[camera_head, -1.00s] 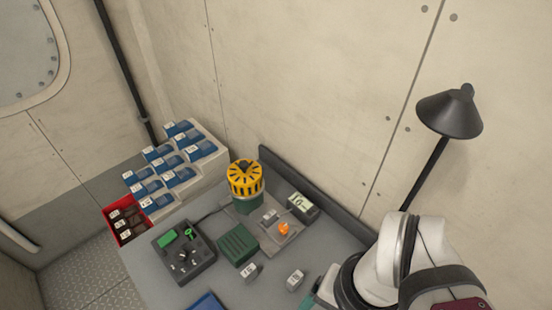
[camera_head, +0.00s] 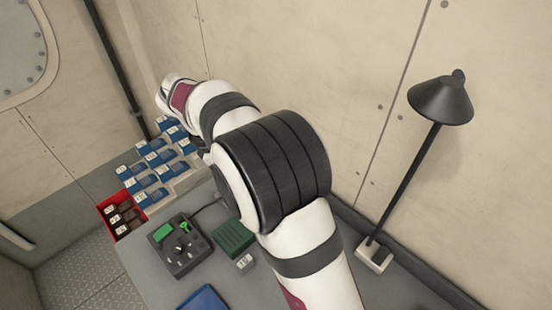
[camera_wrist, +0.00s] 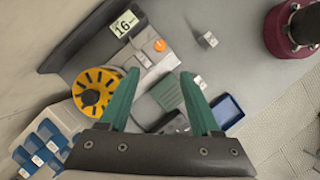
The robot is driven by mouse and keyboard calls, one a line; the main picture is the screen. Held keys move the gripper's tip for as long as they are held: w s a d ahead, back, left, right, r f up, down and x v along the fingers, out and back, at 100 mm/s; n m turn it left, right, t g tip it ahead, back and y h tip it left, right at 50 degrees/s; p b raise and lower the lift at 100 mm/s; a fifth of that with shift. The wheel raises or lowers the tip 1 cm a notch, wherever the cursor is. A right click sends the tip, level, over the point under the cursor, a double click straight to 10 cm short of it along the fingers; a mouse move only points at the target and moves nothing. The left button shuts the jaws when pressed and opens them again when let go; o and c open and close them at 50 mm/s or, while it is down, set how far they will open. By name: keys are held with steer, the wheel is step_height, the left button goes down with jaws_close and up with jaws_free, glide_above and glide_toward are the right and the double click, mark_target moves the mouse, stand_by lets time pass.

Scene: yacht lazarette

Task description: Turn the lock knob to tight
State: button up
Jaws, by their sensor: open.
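My gripper (camera_wrist: 160,72) is open and empty in the wrist view, its two green fingers pointing toward the bench from above. A yellow slotted drum with a dark knob (camera_wrist: 91,97) on top lies left of the left finger. A small orange knob (camera_wrist: 160,45) sits on a grey plate (camera_wrist: 146,62) beyond the fingertips. In the head view, a dark control box (camera_head: 168,262) has a black knob (camera_head: 181,248) and a green part on top. No lettering reads clearly enough to tell which is the lock knob. My arm hides the drum and plate in the head view.
A green ribbed block (camera_head: 233,237) and a small tagged piece (camera_head: 244,263) are beside the control box. A blue tray (camera_head: 203,300) lies at the front. Blue bins (camera_head: 150,165) and a red bin (camera_head: 138,208) stand left. A black lamp (camera_head: 440,100) stands right. A 16 display (camera_wrist: 125,23) is beyond the plate.

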steer(key=x, duration=1.5)
steer(key=shift+f, duration=0.25)
jaws_close()
